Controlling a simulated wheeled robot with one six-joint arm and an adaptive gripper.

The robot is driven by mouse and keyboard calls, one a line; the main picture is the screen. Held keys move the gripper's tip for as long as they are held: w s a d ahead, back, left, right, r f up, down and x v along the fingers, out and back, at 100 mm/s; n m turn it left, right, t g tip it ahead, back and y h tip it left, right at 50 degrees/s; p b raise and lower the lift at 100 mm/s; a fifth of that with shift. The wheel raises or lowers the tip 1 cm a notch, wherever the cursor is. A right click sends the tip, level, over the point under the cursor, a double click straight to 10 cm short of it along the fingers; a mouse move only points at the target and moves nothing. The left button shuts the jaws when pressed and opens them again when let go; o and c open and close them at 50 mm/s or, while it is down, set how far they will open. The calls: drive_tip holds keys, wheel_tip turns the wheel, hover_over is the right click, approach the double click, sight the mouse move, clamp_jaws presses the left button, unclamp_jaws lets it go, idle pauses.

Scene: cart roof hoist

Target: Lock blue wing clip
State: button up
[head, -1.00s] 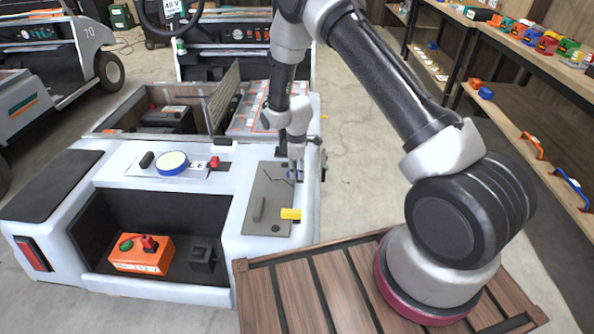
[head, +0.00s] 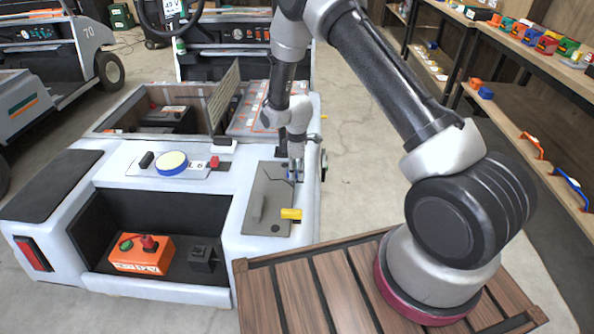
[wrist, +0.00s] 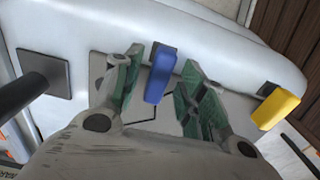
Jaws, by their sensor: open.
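The blue wing clip (wrist: 160,74) sits on the cart's pale surface and shows between the two open fingers of my gripper (wrist: 160,88) in the wrist view. The fingers stand on either side of it, and I see a gap on both sides. In the head view my gripper (head: 295,172) points down over the grey plate at the cart's right rear. The blue clip is mostly hidden there by the gripper. A yellow wing clip (head: 291,213) sits at the plate's near right corner, and also shows at the right in the wrist view (wrist: 277,106).
An orange box (head: 141,254) sits in the cart's open bay.

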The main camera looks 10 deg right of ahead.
sight(297, 171)
wheel_tip(297, 171, up, 12)
drive_tip(key=shift+f, duration=0.2)
drive_tip(key=s+d+m+g, duration=0.2)
drive_tip(key=s+m, duration=0.2)
drive_tip(key=s, duration=0.3)
drive_tip(key=s+d+r+m+t, duration=0.2)
drive_tip(key=s+d+r, duration=0.3)
drive_tip(key=s+r, duration=0.3)
drive_tip(key=s+d+r+m+t, duration=0.2)
drive_tip(key=s+d+r+m, duration=0.2)
drive_tip(key=s+r, duration=0.5)
drive_tip(key=s+d+r+m+t, duration=0.2)
drive_tip(key=s+d+r+m, duration=0.2)
drive_tip(key=s+r, duration=0.5)
drive_tip(key=shift+d+r+m, duration=0.3)
drive_tip(key=shift+d+r, duration=0.5)
drive_tip(key=shift+r, duration=2.7)
